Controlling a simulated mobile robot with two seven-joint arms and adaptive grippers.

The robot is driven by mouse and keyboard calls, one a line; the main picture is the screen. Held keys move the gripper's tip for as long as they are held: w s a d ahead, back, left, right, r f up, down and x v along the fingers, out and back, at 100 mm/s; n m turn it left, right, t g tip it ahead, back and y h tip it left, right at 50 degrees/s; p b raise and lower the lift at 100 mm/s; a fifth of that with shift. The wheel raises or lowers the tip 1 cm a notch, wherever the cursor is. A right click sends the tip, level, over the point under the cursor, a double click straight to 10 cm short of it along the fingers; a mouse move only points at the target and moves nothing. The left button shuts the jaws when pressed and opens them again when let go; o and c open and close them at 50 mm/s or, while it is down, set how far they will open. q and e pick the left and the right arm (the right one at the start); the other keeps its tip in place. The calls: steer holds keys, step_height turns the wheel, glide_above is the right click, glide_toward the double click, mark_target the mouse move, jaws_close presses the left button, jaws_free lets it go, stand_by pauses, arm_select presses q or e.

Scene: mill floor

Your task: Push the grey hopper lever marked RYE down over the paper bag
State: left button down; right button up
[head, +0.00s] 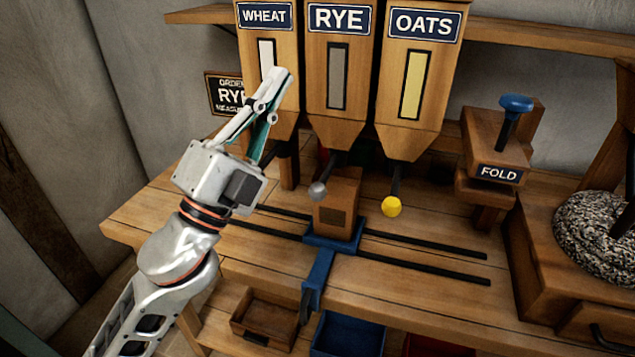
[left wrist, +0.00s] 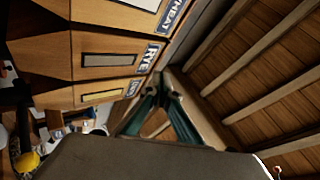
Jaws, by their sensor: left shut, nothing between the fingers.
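The RYE hopper (head: 339,60) stands between the WHEAT hopper (head: 265,25) and the OATS hopper (head: 418,60). Its lever ends in a grey knob (head: 317,191), which shows at the upper left of the brown paper bag (head: 337,212). The bag stands upright on a blue carriage (head: 345,243) below the RYE hopper. My left gripper (head: 279,80) is shut and empty, raised in front of the WHEAT hopper, above and left of the grey knob. In the left wrist view its fingertips (left wrist: 162,82) meet, with the RYE hopper (left wrist: 110,60) off to the left. My right gripper is out of view.
The OATS lever has a yellow knob (head: 391,207) to the right of the bag. Dark rails (head: 430,264) run along the bench. A FOLD press (head: 497,150) with a blue knob stands at the right. An order sign (head: 226,93) reading RYE is partly hidden behind my gripper.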

arm_select(q)
steer(key=s+d+r+m+g+h, duration=0.35)
steer(key=s+d+m+g, duration=0.35)
steer(key=m+g, duration=0.45)
steer(key=s+d+r+m+g+h, duration=0.2)
steer(key=s+d+m+g+h, duration=0.2)
steer(key=s+d+m+g, duration=0.55)
step_height(320, 180, down, 4)
steer(key=f+m+g+y, duration=0.1)
steer(key=m+g+y, duration=0.2)
steer(key=m+y, duration=0.3)
steer(key=w+a+f+m+t+y, duration=0.2)
steer(key=w+f+m+t+y, duration=0.15)
steer(key=w+f+y, duration=0.25)
steer(key=w+a+r+n+t+y, duration=0.2)
steer(key=w+a+t+y, duration=0.3)
steer(key=w+a, duration=0.4)
steer(key=shift+w+a+r+t, duration=0.15)
steer(key=shift+w+r+t, duration=0.2)
steer(key=shift+t, duration=0.5)
steer(key=shift+y, duration=0.25)
